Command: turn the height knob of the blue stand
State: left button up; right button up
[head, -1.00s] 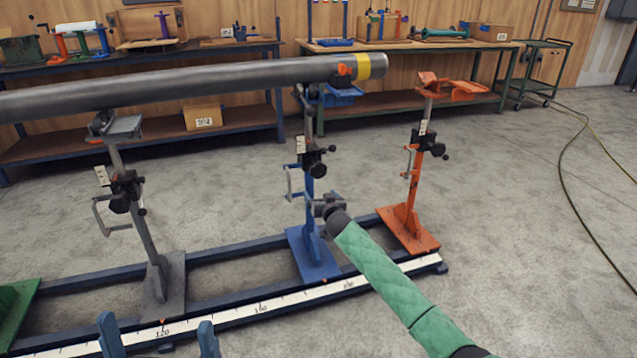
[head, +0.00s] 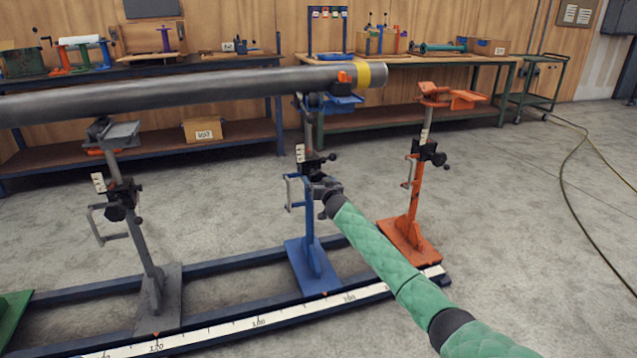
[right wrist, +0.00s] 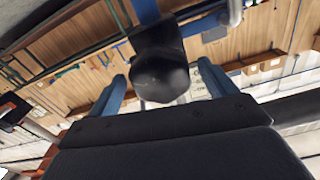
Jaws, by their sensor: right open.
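The blue stand (head: 309,232) stands upright on the rail in the head view, its top under the right end of the grey pipe (head: 220,87). Its black clamp and knob (head: 313,167) sit midway up the post, partly covered by my right gripper (head: 322,187). In the right wrist view the black knob (right wrist: 160,72) lies between the two blue fingers of my right gripper (right wrist: 161,82). The fingers are open, with a visible gap to the knob on the left and right. My left gripper is out of view.
An orange stand (head: 413,215) is close on the right of my right arm. A grey stand (head: 158,280) is on the left. The scaled rail (head: 215,335) runs along the floor in front.

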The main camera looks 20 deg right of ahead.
jog(key=shift+w, duration=0.5)
jog(key=shift+c, duration=0.2)
jog(key=c, duration=0.9)
jog(key=shift+c, duration=0.2)
jog(key=shift+n, duration=0.3)
